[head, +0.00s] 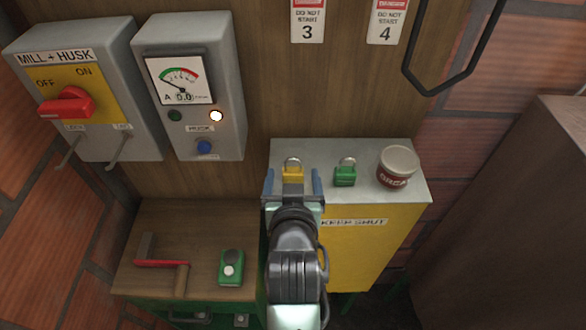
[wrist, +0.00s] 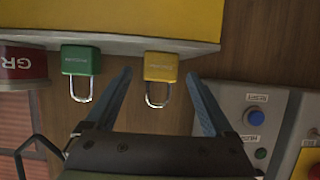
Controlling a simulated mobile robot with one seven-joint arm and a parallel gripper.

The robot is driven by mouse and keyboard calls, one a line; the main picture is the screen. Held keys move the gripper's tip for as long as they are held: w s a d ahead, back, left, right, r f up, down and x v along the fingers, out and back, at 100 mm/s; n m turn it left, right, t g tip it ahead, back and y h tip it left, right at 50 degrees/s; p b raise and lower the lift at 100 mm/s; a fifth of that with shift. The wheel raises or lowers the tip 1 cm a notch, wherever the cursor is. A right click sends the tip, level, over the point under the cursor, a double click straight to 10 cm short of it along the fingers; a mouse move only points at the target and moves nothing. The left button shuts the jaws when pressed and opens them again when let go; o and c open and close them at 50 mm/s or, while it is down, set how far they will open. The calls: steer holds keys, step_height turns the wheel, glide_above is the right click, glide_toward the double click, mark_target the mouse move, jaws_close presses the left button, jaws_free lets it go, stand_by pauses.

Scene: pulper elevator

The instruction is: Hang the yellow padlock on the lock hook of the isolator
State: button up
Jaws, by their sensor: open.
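The yellow padlock (head: 292,173) stands on the grey top of the yellow cabinet with its shackle up. It also shows in the wrist view (wrist: 160,68), lying between the fingers in the picture. My gripper (head: 292,183) is open, with one blue finger on each side of the padlock and no visible contact. The isolator (head: 75,95) is the grey box at the left, with a yellow plate and a red handle (head: 66,104) turned toward OFF. Two thin metal hooks hang below it, a left one (head: 69,151) and a right one (head: 119,151), each under a small label.
A green padlock (head: 345,174) and a round tin (head: 397,167) stand right of the yellow padlock on the cabinet top (head: 375,202). A grey meter box (head: 190,140) hangs beside the isolator.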

steer(key=shift+x, duration=1.25)
jaws_close()
